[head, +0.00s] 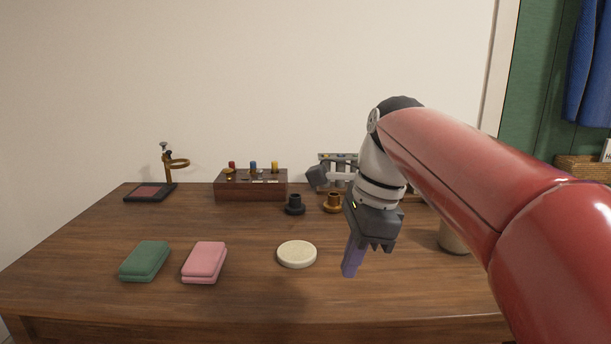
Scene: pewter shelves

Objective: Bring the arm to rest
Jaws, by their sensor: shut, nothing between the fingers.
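My red and white arm reaches in from the right side of the head view, over the right part of the wooden table (230,300). My dark grey gripper (378,246) points down above the table top, right of a round cream disc (297,254). It is shut and empty. A purple piece (351,260) shows just below and left of the gripper. I cannot tell whether the two touch. The arm hides part of the table's right side and back right.
A green case (145,261) and a pink case (205,262) lie at the front left. A wooden block with coloured pegs (251,187), a dark stand (150,192), a black holder (295,205) and a brass holder (332,203) stand farther back. A beige container (454,238) is partly hidden.

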